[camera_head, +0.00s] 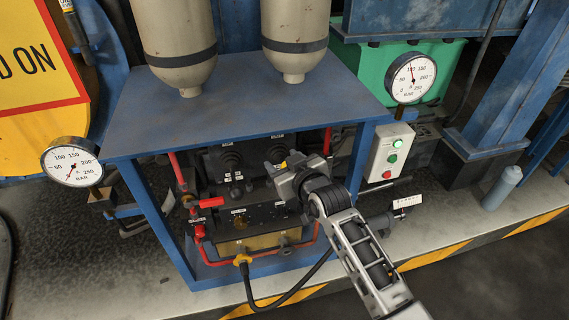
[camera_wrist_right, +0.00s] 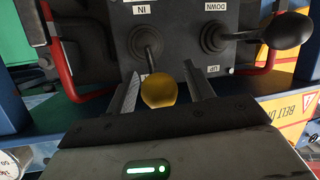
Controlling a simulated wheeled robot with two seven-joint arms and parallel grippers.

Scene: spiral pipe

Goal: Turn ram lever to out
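The lever with a yellow ball knob (camera_wrist_right: 159,90) stands on a dark panel beside a label reading IN, upside down in the right wrist view. Its second label is hidden. In the head view a bit of the yellow knob (camera_head: 283,165) shows at my right gripper (camera_head: 280,172). My right gripper (camera_wrist_right: 165,90) is open, one finger on each side of the knob, with a gap visible at the right-hand finger. A second lever with a black knob (camera_wrist_right: 286,30), labelled UP and DOWN, is to the right in the wrist view. My left gripper is not in view.
The panel sits inside a blue frame (camera_head: 240,105) with red pipes (camera_head: 270,255) around it. A button box (camera_head: 390,150) stands to the right. A lower panel with a red handle (camera_head: 210,202) is below. Gauges (camera_head: 72,162) and (camera_head: 411,78) flank the frame.

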